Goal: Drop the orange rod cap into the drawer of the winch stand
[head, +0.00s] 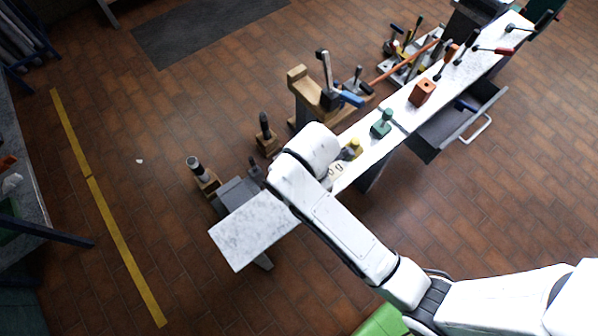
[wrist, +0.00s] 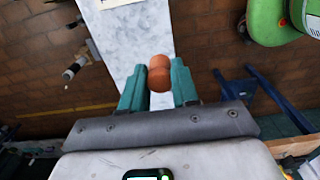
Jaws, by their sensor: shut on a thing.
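The orange rod cap (wrist: 159,74) is held between the teal fingers of my gripper (wrist: 158,68) in the wrist view, over the pale marbled top. My gripper is shut on it. In the head view my white arm hides the gripper and the cap. The winch stand's long marbled top (head: 250,229) runs from lower left to upper right. Its grey drawer (head: 440,138) is pulled open on the right side, with a pale bar handle (head: 477,129). The visible drawer inside is dark, with a small blue item (head: 465,106) near its far end.
An orange block with a hole (head: 422,92) and a green knobbed piece (head: 381,123) stand on the top near the drawer. A yellow piece (head: 351,149) is beside my arm. Several upright tools (head: 460,50) crowd the far end. Floor right of the drawer is clear.

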